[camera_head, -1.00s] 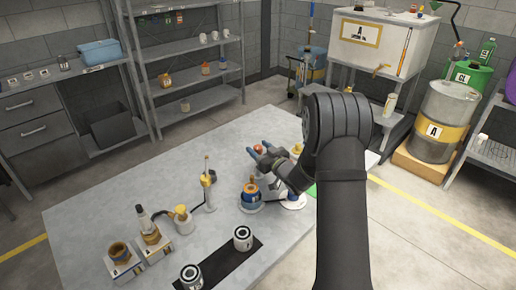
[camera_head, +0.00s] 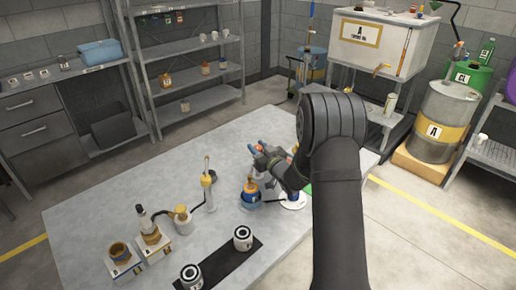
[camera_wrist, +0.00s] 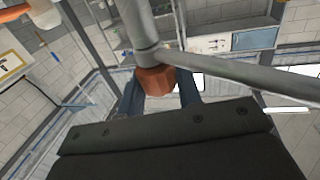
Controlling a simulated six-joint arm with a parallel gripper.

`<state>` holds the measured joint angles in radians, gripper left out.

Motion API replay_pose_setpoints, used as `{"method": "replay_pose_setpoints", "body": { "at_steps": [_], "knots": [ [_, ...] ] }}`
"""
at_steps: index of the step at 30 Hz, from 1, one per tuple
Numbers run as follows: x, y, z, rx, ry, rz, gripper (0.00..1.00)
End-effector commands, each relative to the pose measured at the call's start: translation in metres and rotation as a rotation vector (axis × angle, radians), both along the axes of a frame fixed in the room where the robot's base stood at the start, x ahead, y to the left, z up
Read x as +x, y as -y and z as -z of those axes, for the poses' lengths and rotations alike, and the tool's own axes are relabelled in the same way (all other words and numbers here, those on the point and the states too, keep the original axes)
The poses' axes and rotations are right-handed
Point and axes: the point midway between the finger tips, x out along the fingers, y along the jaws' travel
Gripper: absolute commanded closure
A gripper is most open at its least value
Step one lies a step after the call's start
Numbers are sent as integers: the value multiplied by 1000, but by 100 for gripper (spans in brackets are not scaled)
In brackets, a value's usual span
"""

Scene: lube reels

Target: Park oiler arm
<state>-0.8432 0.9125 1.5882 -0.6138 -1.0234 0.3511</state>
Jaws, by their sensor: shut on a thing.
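My gripper (camera_head: 256,147) is above the grey table (camera_head: 110,190), near its far right part. In the wrist view its two blue fingers (camera_wrist: 160,98) are closed around a red-brown faceted knob (camera_wrist: 155,80). The knob sits on a grey metal pipe (camera_wrist: 146,35), with another grey bar (camera_wrist: 235,70) running off to the right. These look like parts of the oiler arm; I cannot tell how they join its base. In the head view the hand largely hides the arm. A blue pot with an orange top (camera_head: 251,190) stands on the table just below my gripper.
A pump-like post with a yellow collar (camera_head: 208,182) and a yellow-topped oil can (camera_head: 182,217) stand to the left. Two small cans (camera_head: 243,238) (camera_head: 191,276) are on a black strip in front. Two labelled stands (camera_head: 123,262) (camera_head: 153,245) are at front left. The table's left part is clear.

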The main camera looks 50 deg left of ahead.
Motion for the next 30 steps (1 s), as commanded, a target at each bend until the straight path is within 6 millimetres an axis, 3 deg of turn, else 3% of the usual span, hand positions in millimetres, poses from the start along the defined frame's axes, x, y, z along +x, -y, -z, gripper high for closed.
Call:
{"method": "replay_pose_setpoints", "body": {
  "at_steps": [15, 16, 19, 30],
  "knots": [
    [0, 0, -1, 1, 0, 71, 100],
    [0, 0, -1, 1, 0, 71, 65],
    [0, 0, -1, 1, 0, 70, 47],
    [-1, 5, 0, 0, -1, 70, 47]
  ]
}}
